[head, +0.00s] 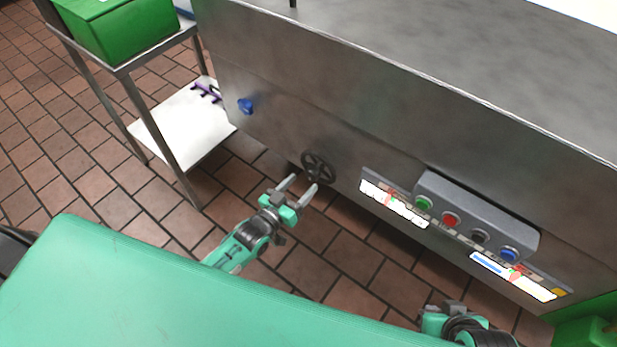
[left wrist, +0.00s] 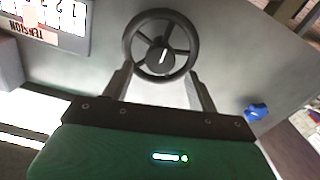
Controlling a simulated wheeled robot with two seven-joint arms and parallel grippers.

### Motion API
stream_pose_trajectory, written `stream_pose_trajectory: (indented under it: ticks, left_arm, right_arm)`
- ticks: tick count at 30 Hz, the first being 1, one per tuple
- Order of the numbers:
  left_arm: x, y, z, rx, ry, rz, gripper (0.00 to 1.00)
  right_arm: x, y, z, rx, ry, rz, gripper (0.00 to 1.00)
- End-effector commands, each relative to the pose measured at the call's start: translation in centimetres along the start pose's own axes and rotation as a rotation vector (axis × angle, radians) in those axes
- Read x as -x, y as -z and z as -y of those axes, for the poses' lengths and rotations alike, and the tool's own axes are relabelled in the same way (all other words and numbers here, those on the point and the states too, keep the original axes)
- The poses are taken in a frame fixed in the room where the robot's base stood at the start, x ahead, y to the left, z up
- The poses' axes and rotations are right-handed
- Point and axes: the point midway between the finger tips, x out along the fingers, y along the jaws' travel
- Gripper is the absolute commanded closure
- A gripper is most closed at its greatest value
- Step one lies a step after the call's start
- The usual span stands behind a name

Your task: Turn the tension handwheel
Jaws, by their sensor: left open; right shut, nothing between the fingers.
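The tension handwheel (head: 318,168) is a dark spoked wheel on the front of the steel machine. In the left wrist view the handwheel (left wrist: 161,45) is at the top middle, with a round hub and a pale mark on it. My left gripper (head: 301,187) is open, its two fingers pointing at the wheel. In the left wrist view the fingertips (left wrist: 158,80) appear to either side of the wheel's lower rim; I cannot tell whether they touch it. My right gripper (head: 445,310) is at the bottom right, far from the wheel, and its fingertips are hard to make out.
A grey button box (head: 475,217) with several coloured buttons and label plates sits right of the wheel. A blue knob (head: 245,106) is up and left. A steel table (head: 120,68) with a green crate (head: 122,30) stands at left. Tiled floor lies below.

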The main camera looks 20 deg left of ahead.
Motion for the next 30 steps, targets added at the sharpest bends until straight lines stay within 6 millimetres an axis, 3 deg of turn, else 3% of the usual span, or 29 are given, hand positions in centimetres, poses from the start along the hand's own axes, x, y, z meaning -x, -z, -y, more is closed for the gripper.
stream_pose_trajectory:
  ticks: [3, 9, 20, 27, 30]
  left_arm:
    - [-2.0, 0.0, 0.0, -0.001, 0.0, -0.002, 0.41]
    - [-3.8, 0.0, 0.0, 0.0, 0.001, 0.0, 0.41]
    - [-4.3, 0.0, 0.0, -0.001, 0.0, 0.0, 0.41]
    - [-4.2, 0.0, 0.0, -0.001, 0.0, 0.0, 0.84]
    - [-4.2, 0.0, 0.0, -0.001, 0.0, 0.0, 0.85]
  right_arm:
    - [-0.5, 0.2, 0.3, 0.004, 0.008, -0.025, 1.0]
    - [-0.8, 0.6, 0.7, 0.007, 0.017, -0.056, 1.0]
    - [-0.9, 0.7, 0.8, 0.008, 0.02, -0.066, 1.0]
    - [-0.9, 0.7, 0.8, 0.007, 0.019, -0.066, 1.0]
    - [-0.9, 0.7, 0.8, 0.008, 0.019, -0.065, 1.0]
